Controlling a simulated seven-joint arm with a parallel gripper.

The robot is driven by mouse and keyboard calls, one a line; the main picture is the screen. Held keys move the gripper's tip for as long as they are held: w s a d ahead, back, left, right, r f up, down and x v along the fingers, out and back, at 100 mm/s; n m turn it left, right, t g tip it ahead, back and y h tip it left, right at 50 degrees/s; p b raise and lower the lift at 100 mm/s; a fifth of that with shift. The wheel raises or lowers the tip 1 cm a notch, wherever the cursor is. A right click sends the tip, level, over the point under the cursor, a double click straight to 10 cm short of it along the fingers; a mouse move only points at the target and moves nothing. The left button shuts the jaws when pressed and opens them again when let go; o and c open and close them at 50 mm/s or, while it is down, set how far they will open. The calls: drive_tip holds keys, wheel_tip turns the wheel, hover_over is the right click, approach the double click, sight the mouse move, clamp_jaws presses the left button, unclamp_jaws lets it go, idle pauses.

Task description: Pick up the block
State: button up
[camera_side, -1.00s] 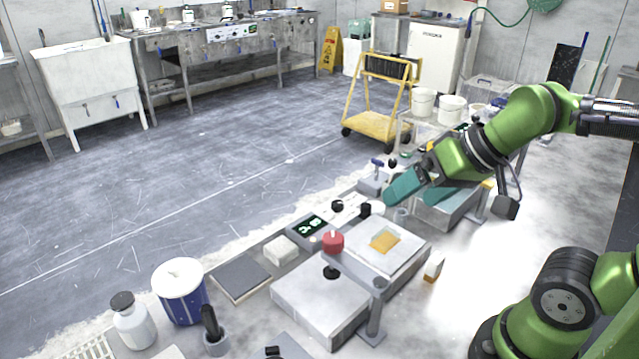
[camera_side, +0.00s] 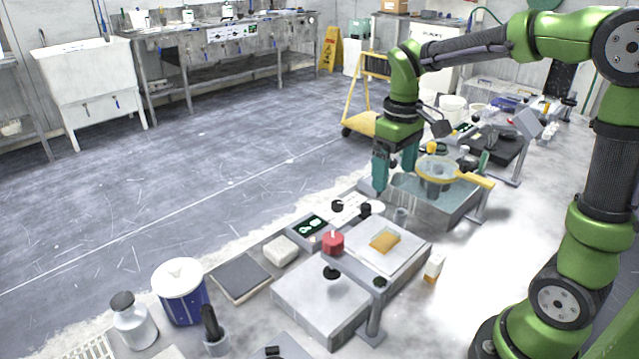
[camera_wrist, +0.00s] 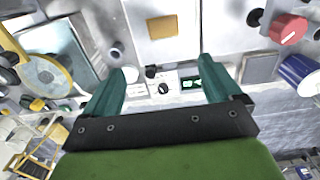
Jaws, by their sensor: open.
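A flat orange-yellow block (camera_side: 384,242) lies on the pale top plate of the rear platen unit (camera_side: 352,250). It also shows in the wrist view as an orange square (camera_wrist: 162,27) near the top edge. A white block (camera_side: 281,250) sits left of this unit, and a small white-and-orange block (camera_side: 433,268) stands to its right. The task does not say which block is meant. My gripper (camera_side: 394,176) points down, above and behind the orange-yellow block, apart from it. In the wrist view its teal fingers (camera_wrist: 165,72) are spread with nothing between them.
A red knob (camera_side: 333,242) and a black-knobbed front platen (camera_side: 322,297) are close by. A basin with a yellow-rimmed round sieve (camera_side: 437,170) stands beside my gripper. A blue bucket (camera_side: 180,292) and a white bottle (camera_side: 131,322) stand at the front left.

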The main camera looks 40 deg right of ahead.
hover_over(384, 235)
drive_tip(key=f, duration=1)
drive_tip(key=shift+d, duration=0.35)
drive_tip(key=shift+a+f, duration=0.15)
drive_tip(key=shift+f, duration=1.2)
drive_tip(key=shift+a+f, duration=0.15)
drive_tip(key=shift+f, duration=1.15)
drive_tip(key=c, duration=1.2)
drive_tip(key=shift+r, duration=0.1)
